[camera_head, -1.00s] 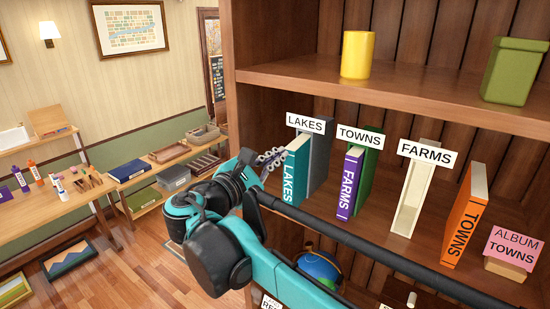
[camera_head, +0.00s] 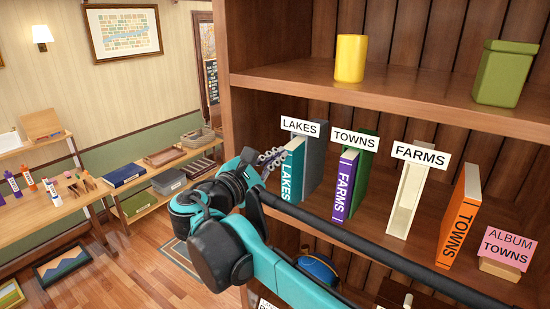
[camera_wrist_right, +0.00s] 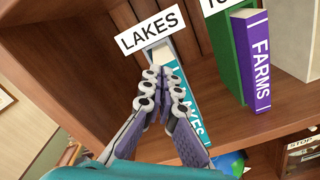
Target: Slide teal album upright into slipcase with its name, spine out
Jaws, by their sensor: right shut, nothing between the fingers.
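The teal album (camera_head: 288,178) stands upright with its LAKES spine facing out, at the mouth of the grey slipcase (camera_head: 314,160) under the LAKES sign (camera_head: 300,128). It appears partly inside, with its front part sticking out. In the right wrist view, the teal spine (camera_wrist_right: 188,108) is partly hidden behind my fingers. My right gripper (camera_head: 276,156) is shut and empty at the upper part of the spine; its fingertips (camera_wrist_right: 160,76) are close to the album, and I cannot tell whether they touch. My left gripper is not in view.
The purple FARMS album (camera_head: 345,188) sits in the green slipcase (camera_head: 368,150) under the TOWNS sign. The cream FARMS slipcase (camera_head: 405,205) looks empty. The orange TOWNS album (camera_head: 458,225) stands to its right, near a pink card (camera_head: 508,247).

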